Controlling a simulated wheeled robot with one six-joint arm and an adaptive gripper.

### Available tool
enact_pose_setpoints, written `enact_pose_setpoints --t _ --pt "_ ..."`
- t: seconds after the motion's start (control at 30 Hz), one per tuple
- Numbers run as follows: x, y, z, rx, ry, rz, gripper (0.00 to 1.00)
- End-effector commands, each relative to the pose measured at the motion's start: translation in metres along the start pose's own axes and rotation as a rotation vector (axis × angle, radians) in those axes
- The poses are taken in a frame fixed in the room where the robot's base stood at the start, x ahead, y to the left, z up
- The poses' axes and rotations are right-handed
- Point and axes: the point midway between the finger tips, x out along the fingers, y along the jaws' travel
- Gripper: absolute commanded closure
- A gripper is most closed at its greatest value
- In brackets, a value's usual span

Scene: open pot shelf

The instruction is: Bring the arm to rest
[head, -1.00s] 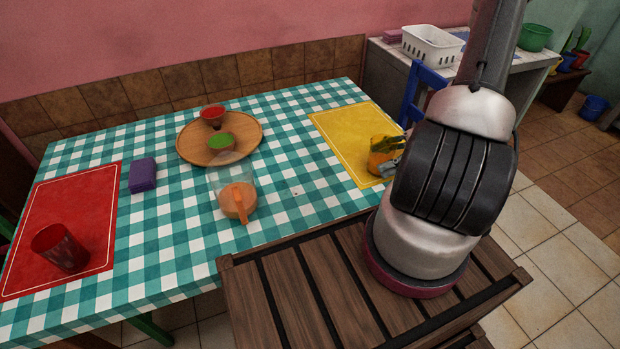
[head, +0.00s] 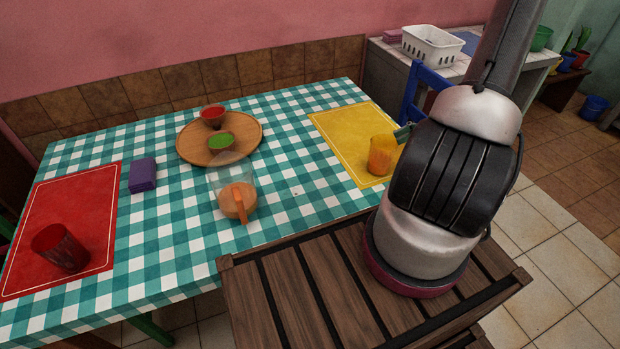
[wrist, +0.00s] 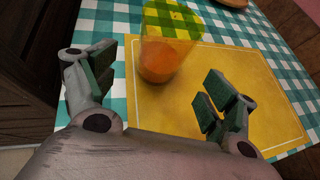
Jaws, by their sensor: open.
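My gripper (wrist: 160,78) is open in the wrist view, its two fingers spread apart with nothing between the pads. In the head view only a small part of my gripper (head: 403,133) shows past my arm, beside the top of the yellow cup (head: 382,156). The cup stands upright on the yellow mat (head: 340,136), with orange contents low in it. In the wrist view the cup (wrist: 167,55) is beyond the fingertips, apart from them as far as I can see. The rest of the gripper is hidden behind my arm in the head view.
A pitcher (head: 238,200) with orange contents stands mid-table. Behind it a round wooden board (head: 190,147) holds red and green bowls. A purple block (head: 143,175) and a red cup (head: 61,248) are at left. A blue chair (head: 428,78) is behind the table's right end.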

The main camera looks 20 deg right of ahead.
Motion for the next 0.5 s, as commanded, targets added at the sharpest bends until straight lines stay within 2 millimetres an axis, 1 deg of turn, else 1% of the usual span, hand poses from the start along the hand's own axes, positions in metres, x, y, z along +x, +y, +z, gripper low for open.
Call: enact_pose_setpoints --t 0.03,0.1,0.2,0.33,0.5 --pt "-0.011 -0.001 -0.001 -0.002 0.001 -0.003 0.15" --pt "-0.025 0.000 0.000 0.000 0.001 -0.003 0.15" --pt "-0.040 -0.001 0.000 -0.001 0.000 -0.002 0.15" --pt "-0.051 0.000 0.000 0.000 0.000 0.000 0.15" --pt "-0.053 0.000 0.000 0.000 -0.001 0.001 0.15"
